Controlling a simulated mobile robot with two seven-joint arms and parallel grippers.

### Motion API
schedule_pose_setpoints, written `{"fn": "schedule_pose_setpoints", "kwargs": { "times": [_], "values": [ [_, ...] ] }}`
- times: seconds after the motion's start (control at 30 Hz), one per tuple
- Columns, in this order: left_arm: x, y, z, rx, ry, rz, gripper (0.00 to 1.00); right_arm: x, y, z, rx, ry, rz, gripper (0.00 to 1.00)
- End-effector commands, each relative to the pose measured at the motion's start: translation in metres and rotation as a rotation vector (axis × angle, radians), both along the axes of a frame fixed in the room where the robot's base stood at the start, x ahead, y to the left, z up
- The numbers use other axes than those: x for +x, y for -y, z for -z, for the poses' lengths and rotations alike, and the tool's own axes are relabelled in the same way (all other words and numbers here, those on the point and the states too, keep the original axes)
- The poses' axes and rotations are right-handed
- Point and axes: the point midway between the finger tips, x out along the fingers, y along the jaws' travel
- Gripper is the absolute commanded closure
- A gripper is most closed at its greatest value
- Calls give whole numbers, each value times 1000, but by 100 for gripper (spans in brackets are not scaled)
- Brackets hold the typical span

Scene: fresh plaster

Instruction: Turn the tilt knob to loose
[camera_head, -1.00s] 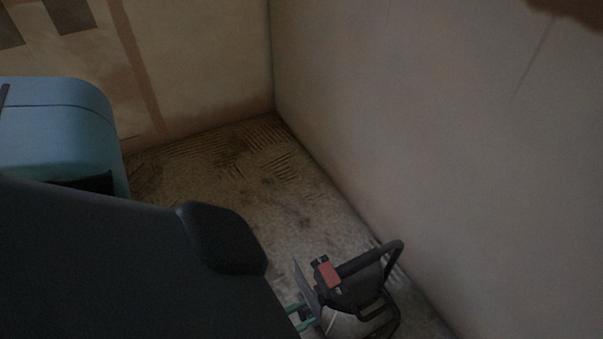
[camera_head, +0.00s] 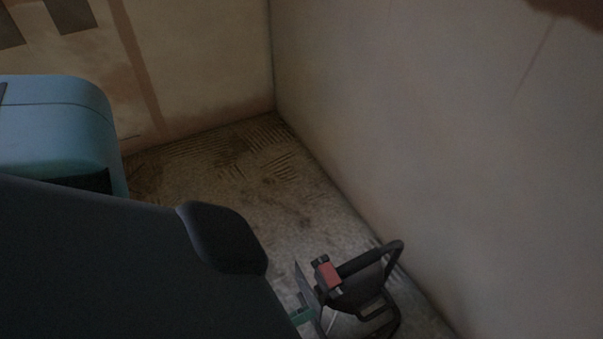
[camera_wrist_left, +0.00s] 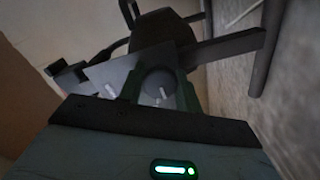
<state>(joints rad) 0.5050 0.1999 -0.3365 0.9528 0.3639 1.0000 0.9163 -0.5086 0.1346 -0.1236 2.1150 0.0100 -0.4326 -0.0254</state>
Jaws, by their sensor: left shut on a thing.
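A dark lamp-like device (camera_head: 362,292) with a black tubular frame and a red block stands low by the right wall in the head view. In the left wrist view, its grey panel (camera_wrist_left: 92,78) carries a round grey knob (camera_wrist_left: 158,84) with a white mark. My left gripper (camera_wrist_left: 157,97) has its green fingers on both sides of this knob and is shut on it. No label is readable, so I cannot tell the knob's setting. My right gripper is out of view.
A second white mark (camera_wrist_left: 111,90) shows on the panel left of the gripped knob. The plastered wall (camera_head: 430,150) is close to the device's right. The rough floor (camera_head: 250,180) behind it is clear. My dark arm link covers the lower left.

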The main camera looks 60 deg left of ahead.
Motion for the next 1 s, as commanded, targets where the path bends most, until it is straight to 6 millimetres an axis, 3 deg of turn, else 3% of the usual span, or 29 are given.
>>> {"fn": "schedule_pose_setpoints", "kwargs": {
  "times": [0.5,1.0],
  "values": [
    [-2,0,1,-489,-41,2,89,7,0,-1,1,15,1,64],
    [-2,0,2,-877,-72,0,89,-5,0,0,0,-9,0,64]
  ]
}}
